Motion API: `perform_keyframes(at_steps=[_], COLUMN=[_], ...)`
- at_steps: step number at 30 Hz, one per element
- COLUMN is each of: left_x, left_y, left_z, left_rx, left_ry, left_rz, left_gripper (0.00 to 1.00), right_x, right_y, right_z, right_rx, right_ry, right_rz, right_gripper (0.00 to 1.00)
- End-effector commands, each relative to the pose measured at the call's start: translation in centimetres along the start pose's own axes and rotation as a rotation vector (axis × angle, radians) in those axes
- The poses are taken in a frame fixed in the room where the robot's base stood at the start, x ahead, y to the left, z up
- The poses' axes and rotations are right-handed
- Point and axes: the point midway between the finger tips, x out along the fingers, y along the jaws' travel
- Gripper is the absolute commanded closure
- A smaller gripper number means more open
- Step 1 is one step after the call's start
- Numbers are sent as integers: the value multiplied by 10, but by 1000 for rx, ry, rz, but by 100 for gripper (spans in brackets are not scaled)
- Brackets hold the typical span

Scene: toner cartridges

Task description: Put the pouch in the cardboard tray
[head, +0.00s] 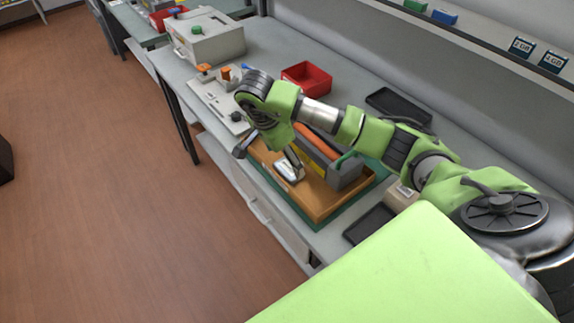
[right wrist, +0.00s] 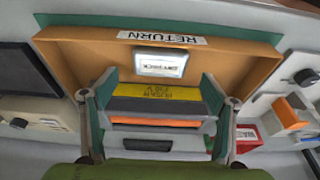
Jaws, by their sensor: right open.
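The pouch (right wrist: 160,62) is a small pale silver packet with dark print. In the right wrist view it lies inside the brown cardboard tray (right wrist: 262,50), near the wall labelled RETURN. In the head view the pouch (head: 289,171) shows in the tray (head: 318,205), close to my right gripper's finger. My right gripper (head: 269,163) is open above the tray and holds nothing. In the right wrist view its fingers stand wide apart, with a dark grey cartridge (right wrist: 155,104) bearing a yellow label between and below them. My left gripper is not in view.
The tray sits on a green mat (head: 316,226) at the bench's front edge. A red bin (head: 307,77) and a black tray (head: 398,105) stand behind. Another dark tray (head: 369,223) is to the right, a grey fixture (head: 220,104) to the left.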

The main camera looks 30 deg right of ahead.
Motion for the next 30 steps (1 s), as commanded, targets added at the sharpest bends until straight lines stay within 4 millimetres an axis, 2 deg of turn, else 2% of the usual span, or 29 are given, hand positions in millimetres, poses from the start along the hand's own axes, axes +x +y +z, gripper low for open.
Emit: perform_keyframes(at_steps=[3, 6, 12, 18, 30], left_x=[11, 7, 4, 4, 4], left_y=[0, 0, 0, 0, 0], left_z=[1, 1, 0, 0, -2], left_rx=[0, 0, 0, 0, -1], left_ry=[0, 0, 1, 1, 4], left_rz=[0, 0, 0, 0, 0], left_gripper=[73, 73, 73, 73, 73], right_x=[-29, -50, -73, -80, -79], right_y=[-2, -2, -1, 0, 0], right_z=[0, -2, -1, -1, 1], right_rx=[1, 1, 0, 2, 1], right_ry=[1, 3, 2, 2, -5], right_rz=[-9, -6, -2, 0, 2], right_gripper=[22, 22, 22, 22, 22])
